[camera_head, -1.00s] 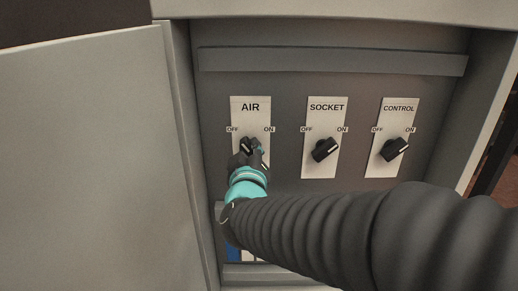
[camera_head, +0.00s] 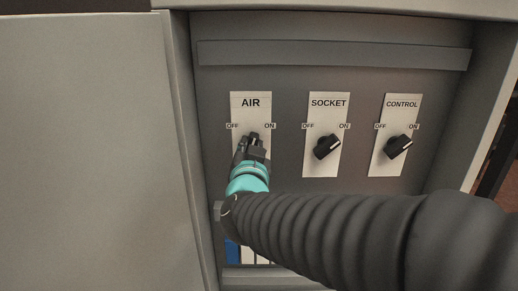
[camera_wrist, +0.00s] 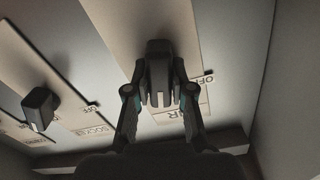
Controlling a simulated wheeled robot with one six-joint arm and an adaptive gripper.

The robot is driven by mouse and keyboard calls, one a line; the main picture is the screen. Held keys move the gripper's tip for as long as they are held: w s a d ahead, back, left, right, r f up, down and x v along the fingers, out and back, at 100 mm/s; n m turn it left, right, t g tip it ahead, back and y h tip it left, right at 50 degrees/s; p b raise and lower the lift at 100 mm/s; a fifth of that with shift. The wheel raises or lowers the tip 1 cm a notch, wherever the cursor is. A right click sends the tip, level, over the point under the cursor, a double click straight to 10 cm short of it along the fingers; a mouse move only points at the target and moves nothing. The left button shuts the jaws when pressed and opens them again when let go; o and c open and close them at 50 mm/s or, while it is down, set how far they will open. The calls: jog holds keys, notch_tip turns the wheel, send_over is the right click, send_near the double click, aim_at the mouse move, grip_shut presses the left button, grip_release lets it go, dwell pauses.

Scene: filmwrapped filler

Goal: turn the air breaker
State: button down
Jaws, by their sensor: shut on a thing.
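The AIR breaker is a dark rotary knob on a white plate (camera_head: 251,106) marked OFF at left and ON at right. My gripper (camera_head: 252,145) is at this knob in the head view, with its fingers partly covering it. In the wrist view the AIR knob (camera_wrist: 158,62) stands between the two fingertips of my gripper (camera_wrist: 159,90), one on each side. The gripper is shut on it. The knob sits at a slant to its plate there.
The SOCKET knob (camera_head: 327,147) and CONTROL knob (camera_head: 398,146) are to the right, both slanted toward ON. The open cabinet door (camera_head: 95,150) stands at left. A ledge (camera_head: 330,55) crosses above the plates. My ribbed arm covers the lower panel.

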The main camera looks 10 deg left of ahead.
jog(key=m, duration=0.5)
jog(key=shift+f, duration=0.15)
jog(key=shift+m, duration=0.3)
dwell(0.3)
jog(key=c, duration=1)
grip_release()
jog(key=shift+s+d, duration=0.1)
jog(key=v, duration=1.2)
